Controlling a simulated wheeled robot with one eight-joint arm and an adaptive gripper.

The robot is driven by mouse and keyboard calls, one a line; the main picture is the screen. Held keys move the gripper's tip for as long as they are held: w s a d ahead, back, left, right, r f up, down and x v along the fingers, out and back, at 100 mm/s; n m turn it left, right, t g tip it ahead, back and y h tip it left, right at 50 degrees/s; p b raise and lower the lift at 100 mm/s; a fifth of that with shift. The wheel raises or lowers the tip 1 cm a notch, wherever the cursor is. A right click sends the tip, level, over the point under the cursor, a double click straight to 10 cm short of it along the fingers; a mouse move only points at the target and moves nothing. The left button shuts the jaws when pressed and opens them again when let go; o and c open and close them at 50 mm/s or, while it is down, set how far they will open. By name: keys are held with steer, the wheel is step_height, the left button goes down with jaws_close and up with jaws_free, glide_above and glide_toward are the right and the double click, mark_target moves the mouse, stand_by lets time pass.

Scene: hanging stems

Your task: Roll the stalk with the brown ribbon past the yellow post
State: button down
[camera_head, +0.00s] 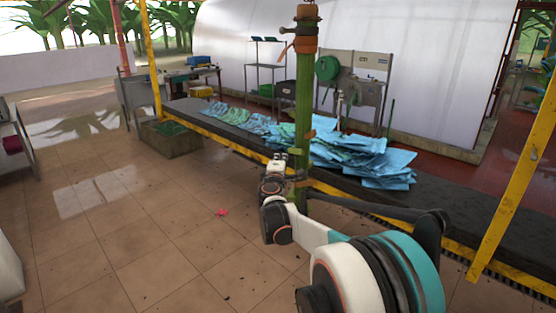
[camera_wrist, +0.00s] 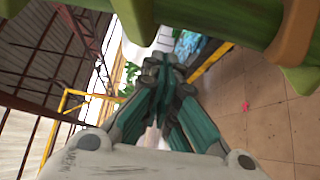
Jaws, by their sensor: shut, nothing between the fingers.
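A thick green stalk (camera_head: 303,105) hangs upright at the centre of the head view, with an orange-brown ribbon (camera_head: 304,45) tied near its top. In the wrist view the stalk (camera_wrist: 220,20) crosses the top, with a brown band (camera_wrist: 292,35) around it at the right. My gripper (camera_head: 278,158) is shut and empty, pointing upward just left of the stalk's lower part. Its closed fingers (camera_wrist: 163,68) show beside the stalk in the wrist view; I cannot tell whether they touch it. One yellow post (camera_head: 150,60) stands at left, another (camera_head: 515,190) at right.
A long dark conveyor table (camera_head: 465,222) with a yellow edge runs behind the stalk, bearing blue bags (camera_head: 360,155). A crate (camera_head: 170,140) stands at left. The tiled floor (camera_head: 120,225) is open at front left, with a small pink scrap (camera_head: 221,212).

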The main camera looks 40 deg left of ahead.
mark_target(297, 163)
steer(key=d, duration=0.7)
steer(key=shift+s+d+r, duration=0.1)
steer(key=shift+s+d, duration=0.05)
steer(key=shift+d, duration=0.2)
steer(key=shift+a, duration=0.1)
